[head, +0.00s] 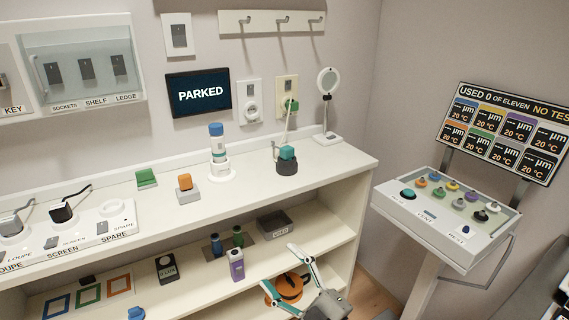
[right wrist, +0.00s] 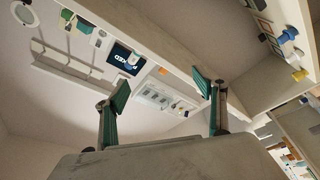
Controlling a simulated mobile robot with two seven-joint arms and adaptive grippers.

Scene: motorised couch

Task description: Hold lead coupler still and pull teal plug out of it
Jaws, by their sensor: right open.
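A teal plug (head: 287,152) sits upright in a dark round holder (head: 287,168) at the right part of the counter top; this holder seems to be the lead coupler. A pale cord rises beside it towards a green plug (head: 291,104) in the wall socket. A teal piece, likely the same plug, shows small in the right wrist view (right wrist: 84,26). My right gripper (head: 279,268) is open and empty, in front of the lower shelves, below and apart from the plug. Its spread fingers also show in the right wrist view (right wrist: 161,88). My left gripper is not in view.
The counter (head: 230,197) also holds a blue-capped bottle (head: 217,143), an orange-topped block (head: 185,187), a green block (head: 146,178) and a magnifier lamp (head: 328,100). An orange reel (head: 290,284) lies behind my right gripper. A control panel (head: 445,215) stands to the right.

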